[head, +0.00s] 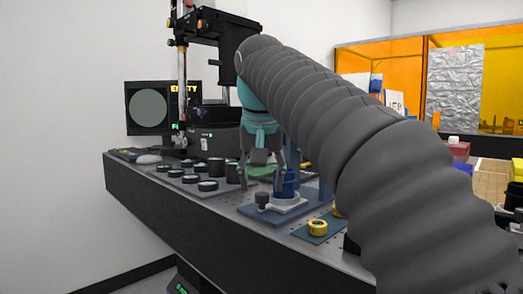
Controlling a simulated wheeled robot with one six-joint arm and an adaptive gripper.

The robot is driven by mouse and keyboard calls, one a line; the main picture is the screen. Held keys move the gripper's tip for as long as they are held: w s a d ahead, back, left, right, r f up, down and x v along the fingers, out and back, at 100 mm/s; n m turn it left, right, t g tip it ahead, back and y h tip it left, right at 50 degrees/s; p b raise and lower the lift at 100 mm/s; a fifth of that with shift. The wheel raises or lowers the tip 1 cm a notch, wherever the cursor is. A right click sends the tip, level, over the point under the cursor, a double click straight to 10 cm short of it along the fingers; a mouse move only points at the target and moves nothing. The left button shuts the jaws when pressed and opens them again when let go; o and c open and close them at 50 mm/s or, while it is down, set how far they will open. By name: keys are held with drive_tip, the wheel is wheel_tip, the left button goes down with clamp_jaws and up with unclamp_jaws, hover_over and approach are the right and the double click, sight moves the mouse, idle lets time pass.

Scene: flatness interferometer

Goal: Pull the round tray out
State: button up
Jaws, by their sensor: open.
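My gripper (261,182) points down over the bench, its two fingers apart, in the middle of the head view. A flat green round piece (262,171) shows behind and between the fingers, partly hidden by them; I cannot tell for sure whether it is the round tray. The right finger is close to a blue cylinder (286,183) on a white round base (284,204); I cannot tell whether they touch. The dark instrument box (212,142) stands behind, left of my gripper.
Several black round pieces (207,185) stand on a plate to the left. A dark knob (262,199) and a yellow ring (318,227) sit near the front edge. A monitor (149,108) stands at the back left. My arm hides much of the bench's right side.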

drive_tip(key=v, duration=0.9)
drive_tip(key=shift+r, duration=0.1)
